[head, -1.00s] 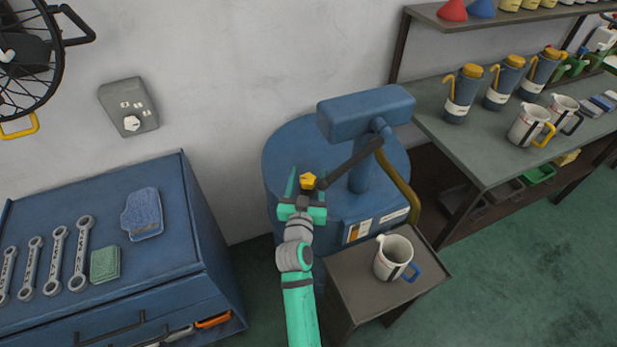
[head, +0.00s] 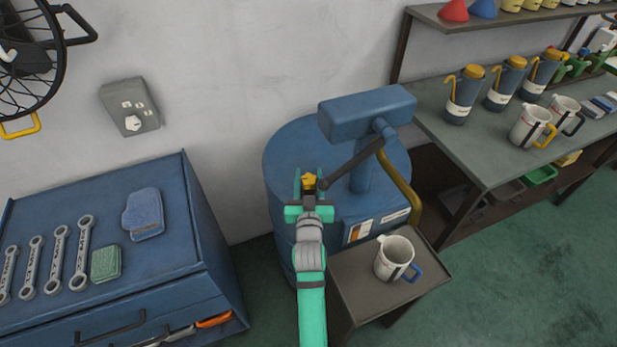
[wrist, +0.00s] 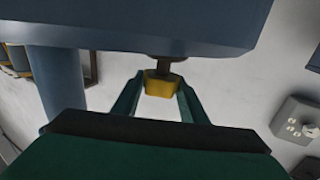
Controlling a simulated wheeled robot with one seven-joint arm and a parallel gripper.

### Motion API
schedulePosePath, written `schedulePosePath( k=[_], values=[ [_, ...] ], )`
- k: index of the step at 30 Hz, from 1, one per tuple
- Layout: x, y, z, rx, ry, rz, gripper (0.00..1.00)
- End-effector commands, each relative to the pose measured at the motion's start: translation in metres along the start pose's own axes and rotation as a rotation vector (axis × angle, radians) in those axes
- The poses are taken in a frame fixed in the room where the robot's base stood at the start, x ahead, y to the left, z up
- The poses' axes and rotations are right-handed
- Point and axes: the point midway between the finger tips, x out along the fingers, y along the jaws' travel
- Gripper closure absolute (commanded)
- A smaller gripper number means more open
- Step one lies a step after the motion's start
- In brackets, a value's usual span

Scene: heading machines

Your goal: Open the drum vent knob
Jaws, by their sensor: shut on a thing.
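My gripper (head: 309,184) reaches over the drum from the front and is shut on the knob, with a green finger on either side. In the wrist view the knob (wrist: 163,84) sits between the two fingertips (wrist: 161,88), below a dark stem. Part of the knob is hidden by the fingers.
A blue pump head (head: 366,112) rises over the drum just right of the knob, with a dark lever (head: 352,162) close to my gripper. A small table (head: 345,290) with a mug (head: 395,258) stands in front right. A blue tool cabinet (head: 70,225) is at left.

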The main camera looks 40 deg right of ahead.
Motion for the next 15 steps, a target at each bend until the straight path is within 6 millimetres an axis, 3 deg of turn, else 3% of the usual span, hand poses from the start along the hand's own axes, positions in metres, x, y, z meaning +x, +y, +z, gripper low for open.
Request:
schedulePosePath(
  k=[15],
  values=[
    [-0.0015, -0.0025, 0.0077, 0.003, -0.015, -0.124, 0.83]
  ],
)
